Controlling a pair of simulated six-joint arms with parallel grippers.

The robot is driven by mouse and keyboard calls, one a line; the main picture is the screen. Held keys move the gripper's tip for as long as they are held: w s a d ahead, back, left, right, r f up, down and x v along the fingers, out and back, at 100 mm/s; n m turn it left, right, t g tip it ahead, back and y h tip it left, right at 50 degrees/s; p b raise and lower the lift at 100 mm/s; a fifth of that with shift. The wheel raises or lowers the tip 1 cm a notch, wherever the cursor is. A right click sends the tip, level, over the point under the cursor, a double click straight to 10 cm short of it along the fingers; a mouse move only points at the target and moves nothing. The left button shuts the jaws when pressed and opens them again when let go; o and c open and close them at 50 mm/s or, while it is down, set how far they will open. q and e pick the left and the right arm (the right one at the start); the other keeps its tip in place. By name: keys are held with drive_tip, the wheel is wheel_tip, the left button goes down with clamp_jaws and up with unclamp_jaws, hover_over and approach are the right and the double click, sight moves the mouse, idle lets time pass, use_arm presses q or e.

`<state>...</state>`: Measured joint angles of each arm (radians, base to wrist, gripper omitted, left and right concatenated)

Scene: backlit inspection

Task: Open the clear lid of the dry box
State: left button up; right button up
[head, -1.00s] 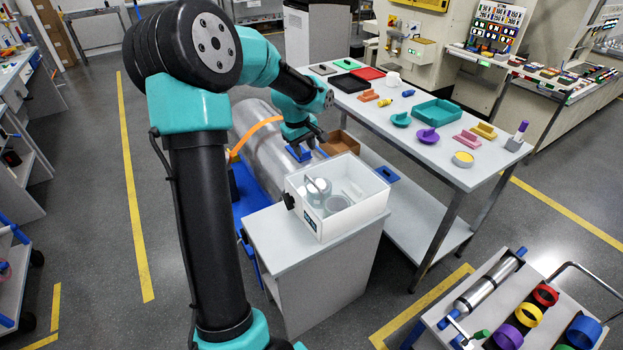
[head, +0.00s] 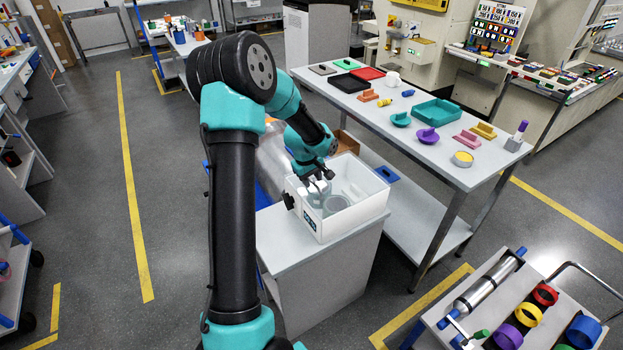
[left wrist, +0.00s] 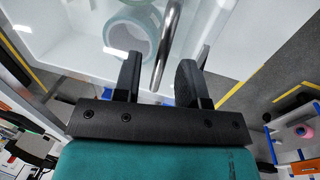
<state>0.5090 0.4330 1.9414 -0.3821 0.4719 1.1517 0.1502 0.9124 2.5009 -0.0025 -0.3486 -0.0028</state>
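The dry box (head: 352,222) is a white open-looking box on a grey cabinet, with a dark label on its front and a black knob on its left side. Its clear lid (left wrist: 85,30) lies over the top and is hard to make out; round grey jars (head: 336,203) show through it. A shiny metal bar handle (left wrist: 165,50) stands up from the lid. My left gripper (head: 322,180) is over the left part of the box. In the left wrist view its fingers (left wrist: 160,68) are apart, with the bar between them and a gap on each side. My right gripper is out of view.
A long table (head: 440,160) with coloured parts and a teal tray (head: 437,111) stands behind and right of the box. A large metal cylinder (head: 271,150) is behind my left arm. A cart (head: 545,310) with coloured rings is at front right.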

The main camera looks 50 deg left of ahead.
use_arm(q)
drive_tip(key=shift+c, duration=0.2)
clamp_jaws()
idle(0.4)
